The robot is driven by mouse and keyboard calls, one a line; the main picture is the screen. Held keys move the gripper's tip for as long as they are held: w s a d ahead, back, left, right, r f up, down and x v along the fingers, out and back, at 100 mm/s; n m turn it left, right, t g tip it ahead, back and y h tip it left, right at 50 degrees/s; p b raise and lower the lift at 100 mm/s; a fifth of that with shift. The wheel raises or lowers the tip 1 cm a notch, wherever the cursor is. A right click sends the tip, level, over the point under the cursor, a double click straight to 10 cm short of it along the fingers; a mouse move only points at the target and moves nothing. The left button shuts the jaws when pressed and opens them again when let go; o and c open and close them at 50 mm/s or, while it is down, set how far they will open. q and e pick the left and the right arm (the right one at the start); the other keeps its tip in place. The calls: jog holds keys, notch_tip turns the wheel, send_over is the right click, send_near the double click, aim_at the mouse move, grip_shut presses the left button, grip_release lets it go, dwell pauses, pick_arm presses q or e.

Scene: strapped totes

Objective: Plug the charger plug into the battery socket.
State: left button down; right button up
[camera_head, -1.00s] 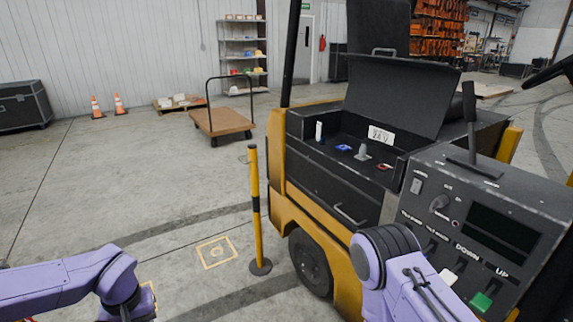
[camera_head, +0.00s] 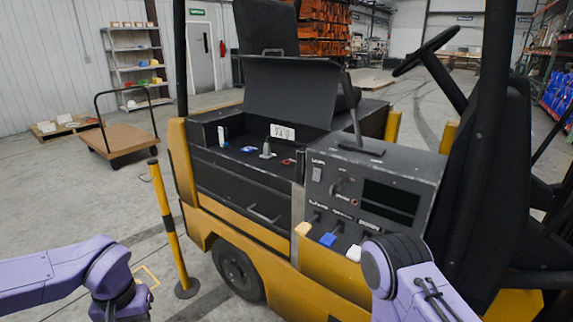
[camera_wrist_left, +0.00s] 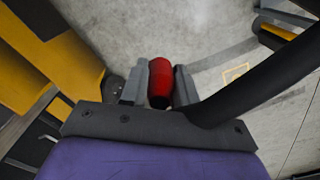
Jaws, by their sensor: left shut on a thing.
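In the left wrist view, my left gripper (camera_wrist_left: 160,88) is shut on a red, rounded plug-like piece (camera_wrist_left: 160,78), likely the charger plug, held between its two grey fingers. A thick black cable or tube (camera_wrist_left: 240,85) runs from the gripper to the upper right. In the head view, the truck's open battery compartment (camera_head: 235,165) holds a blue piece (camera_head: 249,149), a grey upright piece (camera_head: 267,151) and a red piece (camera_head: 288,161). I cannot tell which is the battery socket. Both gripper tips are outside the head view; only my arms show at the bottom.
A raised black lid (camera_head: 290,90) stands behind the compartment. A yellow-black post (camera_head: 170,225) stands on the floor left of the truck. A control panel (camera_head: 375,195) with levers is to the right. A flat cart (camera_head: 120,138) stands at the back left.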

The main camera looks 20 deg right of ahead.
pick_arm(q)
jog(key=s+f, duration=0.4)
jog(key=f, duration=1.1)
